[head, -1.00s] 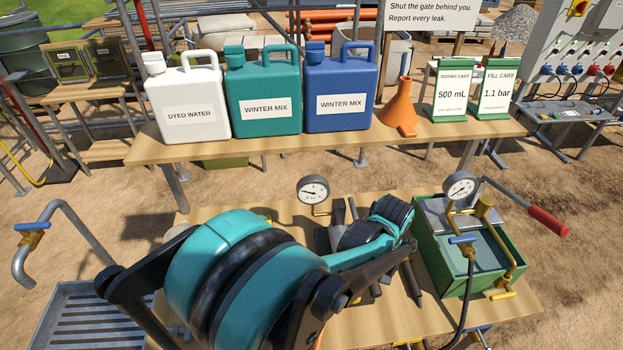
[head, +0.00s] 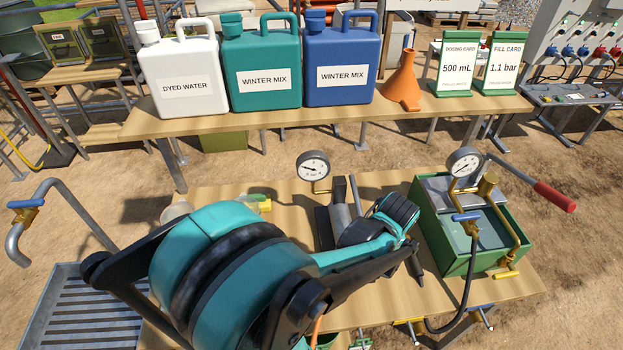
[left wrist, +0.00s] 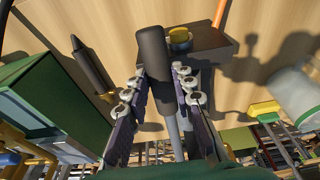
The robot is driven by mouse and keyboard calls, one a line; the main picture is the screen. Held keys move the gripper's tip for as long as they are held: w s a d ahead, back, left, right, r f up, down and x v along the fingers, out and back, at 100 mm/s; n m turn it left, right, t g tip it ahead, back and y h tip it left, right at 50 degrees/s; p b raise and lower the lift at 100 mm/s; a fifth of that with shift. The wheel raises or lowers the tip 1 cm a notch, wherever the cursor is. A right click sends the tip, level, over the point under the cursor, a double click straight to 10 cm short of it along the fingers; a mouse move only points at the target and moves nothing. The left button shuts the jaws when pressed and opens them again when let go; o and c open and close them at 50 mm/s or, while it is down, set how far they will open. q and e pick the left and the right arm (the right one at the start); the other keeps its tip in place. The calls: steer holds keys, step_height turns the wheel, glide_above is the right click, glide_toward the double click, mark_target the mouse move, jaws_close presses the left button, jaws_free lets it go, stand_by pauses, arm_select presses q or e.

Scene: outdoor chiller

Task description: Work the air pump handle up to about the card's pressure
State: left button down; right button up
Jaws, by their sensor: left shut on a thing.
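The air pump stands mid-table, mostly hidden behind my left arm; its upright dark and grey parts (head: 339,200) show beside the arm. A round white gauge (head: 313,166) stands just behind it; I cannot read its needle surely. My left gripper (head: 408,240) is shut on the black pump handle, which shows between its fingers in the left wrist view (left wrist: 153,60) with a grey rod below it. The fill card (head: 503,68) on the back shelf reads 1.1 bar. My right gripper is not in view.
A green box pump (head: 455,262) with its own gauge (head: 464,162) and red-gripped lever (head: 555,197) stands close on the right. The shelf behind (head: 300,118) holds jugs, an orange funnel (head: 402,82) and a dosing card (head: 457,65). A grated tray (head: 75,310) lies at left.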

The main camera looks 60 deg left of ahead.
arm_select(q)
step_height(320, 180, down, 3)
steer(key=shift+w+a+f+t+y+b, duration=0.1)
steer(key=shift+t+y+b, duration=0.25)
steer(key=shift+b, duration=0.3)
steer(key=shift+r+p, duration=0.3)
steer(key=shift+a, duration=0.1)
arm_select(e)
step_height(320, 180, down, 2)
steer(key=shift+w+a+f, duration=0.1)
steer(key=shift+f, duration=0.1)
arm_select(q)
steer(key=c, duration=0.7)
jaws_free()
